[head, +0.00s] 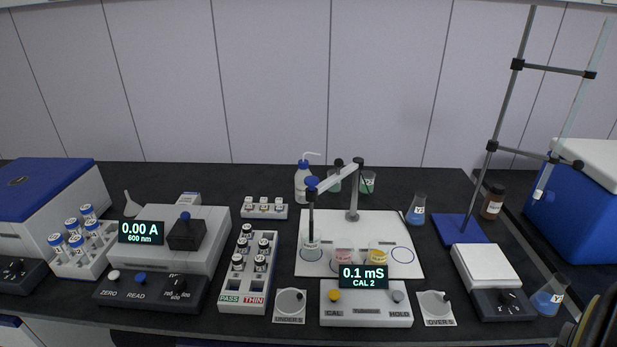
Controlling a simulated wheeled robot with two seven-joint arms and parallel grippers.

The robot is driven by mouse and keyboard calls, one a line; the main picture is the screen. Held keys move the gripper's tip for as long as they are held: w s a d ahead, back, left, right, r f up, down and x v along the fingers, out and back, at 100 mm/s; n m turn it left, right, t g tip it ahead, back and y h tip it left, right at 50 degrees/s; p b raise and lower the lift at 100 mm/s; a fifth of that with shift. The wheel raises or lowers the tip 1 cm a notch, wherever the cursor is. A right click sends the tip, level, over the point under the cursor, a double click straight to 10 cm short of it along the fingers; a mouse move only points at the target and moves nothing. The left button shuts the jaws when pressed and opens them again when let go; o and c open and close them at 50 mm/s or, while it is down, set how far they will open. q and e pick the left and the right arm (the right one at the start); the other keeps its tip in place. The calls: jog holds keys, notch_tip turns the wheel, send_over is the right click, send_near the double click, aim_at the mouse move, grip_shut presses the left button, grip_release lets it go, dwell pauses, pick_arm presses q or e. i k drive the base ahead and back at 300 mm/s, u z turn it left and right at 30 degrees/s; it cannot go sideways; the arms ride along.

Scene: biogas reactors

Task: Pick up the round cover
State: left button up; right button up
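I cannot make out with certainty a separate round cover. A dark boxy cover with a blue knob (186,234) sits on the white meter reading 0.00 A (150,255). I see neither of my grippers, and nothing is held in view.
The conductivity meter (366,309) stands between the two plates. Behind it is a white board (430,262) with beakers and a probe arm (330,183). A PASS/THIN vial rack (228,284), a blue-based stand (455,229) and a flask (547,300) crowd the dark bench.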

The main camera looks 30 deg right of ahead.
aim_at(291, 301)
jog(key=z, duration=1.35)
jog(key=k, duration=0.5)
jog(key=z, duration=1.2)
jog(key=i, duration=0.6)
jog(key=u, duration=0.9)
